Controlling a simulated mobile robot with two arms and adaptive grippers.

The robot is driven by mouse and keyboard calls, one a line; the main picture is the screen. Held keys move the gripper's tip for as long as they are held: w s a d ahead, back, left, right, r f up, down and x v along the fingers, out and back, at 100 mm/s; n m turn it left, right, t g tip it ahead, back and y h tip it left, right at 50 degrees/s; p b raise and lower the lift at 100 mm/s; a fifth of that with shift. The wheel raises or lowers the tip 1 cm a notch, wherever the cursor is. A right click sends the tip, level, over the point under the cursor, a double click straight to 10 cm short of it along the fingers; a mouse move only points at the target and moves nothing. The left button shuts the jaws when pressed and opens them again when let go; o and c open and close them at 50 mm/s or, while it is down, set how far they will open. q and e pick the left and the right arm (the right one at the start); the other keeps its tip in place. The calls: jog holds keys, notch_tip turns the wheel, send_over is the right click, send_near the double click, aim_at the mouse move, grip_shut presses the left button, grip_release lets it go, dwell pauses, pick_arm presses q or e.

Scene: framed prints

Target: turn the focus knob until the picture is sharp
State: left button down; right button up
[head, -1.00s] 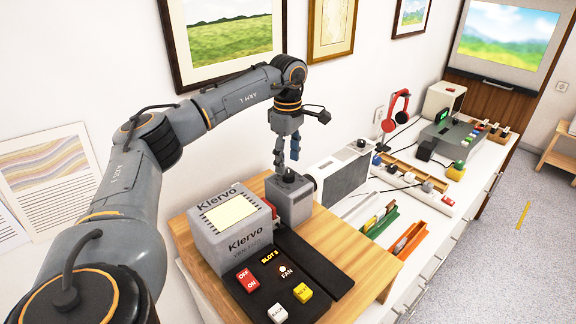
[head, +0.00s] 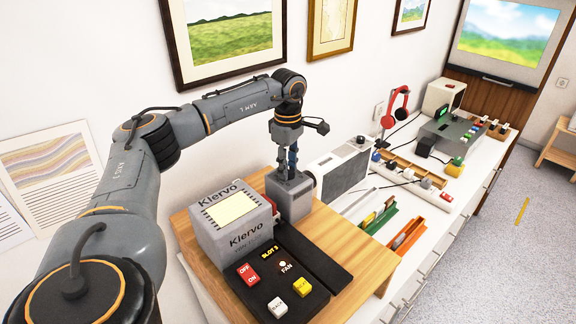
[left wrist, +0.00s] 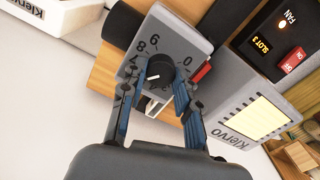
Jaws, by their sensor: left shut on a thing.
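The grey Klervo projector (head: 232,232) stands on a wooden board. Its grey lens block (head: 291,198) has a numbered dial face, and the black focus knob (left wrist: 160,68) sits in the middle of that dial in the left wrist view. My left gripper (head: 291,162) points down over the lens block, and in the left wrist view its blue-padded fingers (left wrist: 155,88) are on either side of the knob, shut on it. The knob is hidden in the head view. The projected picture (head: 505,38) on the far screen is a landscape that looks blurred. My right gripper is out of view.
The control panel (head: 283,268) has red, white and yellow buttons. A white speaker-like box (head: 342,172) is close behind the lens block. Slide racks (head: 408,234), red headphones (head: 397,105) and a grey device (head: 450,132) stand along the white counter. Framed prints hang on the wall.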

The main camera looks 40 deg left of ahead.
pick_arm(q)
jog(key=n, duration=0.3)
jog(key=n+p, duration=0.1)
jog(key=n, duration=0.3)
jog(key=shift+n, duration=0.3)
jog(key=shift+d+n, duration=0.1)
jog(key=shift+n, duration=1)
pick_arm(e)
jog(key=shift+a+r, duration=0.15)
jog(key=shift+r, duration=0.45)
pick_arm(q)
jog(key=c, duration=1)
grip_release()
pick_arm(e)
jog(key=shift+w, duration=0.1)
